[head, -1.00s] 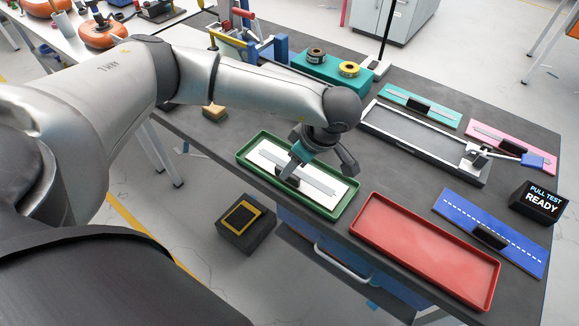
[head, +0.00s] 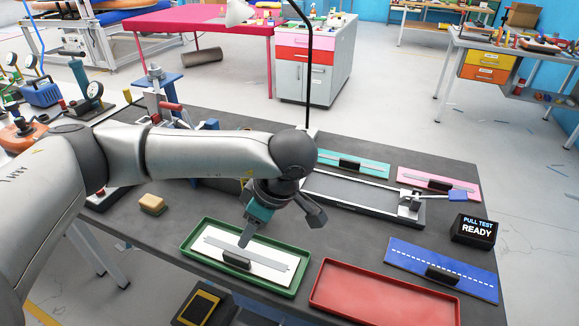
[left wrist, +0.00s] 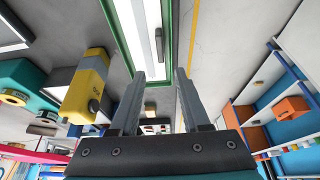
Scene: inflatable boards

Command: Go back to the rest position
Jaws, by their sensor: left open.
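My left gripper (head: 281,230) is open and empty in the head view, above the right part of the green tray (head: 187,243). One finger shows just above a black handle (head: 237,259) and the other is off to the right. The handle sits on a white board (head: 215,254) with a grey strip, lying in the tray. In the left wrist view the two fingers of the gripper (left wrist: 160,76) are spread apart, with nothing between them; the white board (left wrist: 132,30) shows beyond them. My right gripper is not in view.
An empty red tray (head: 385,296) is right of the green one. A blue board (head: 465,277), a "PULL TEST READY" box (head: 474,230), a metal-framed bed (head: 350,202), teal (head: 368,168) and pink (head: 455,188) boards lie around. A lamp pole (head: 309,80) rises behind the arm.

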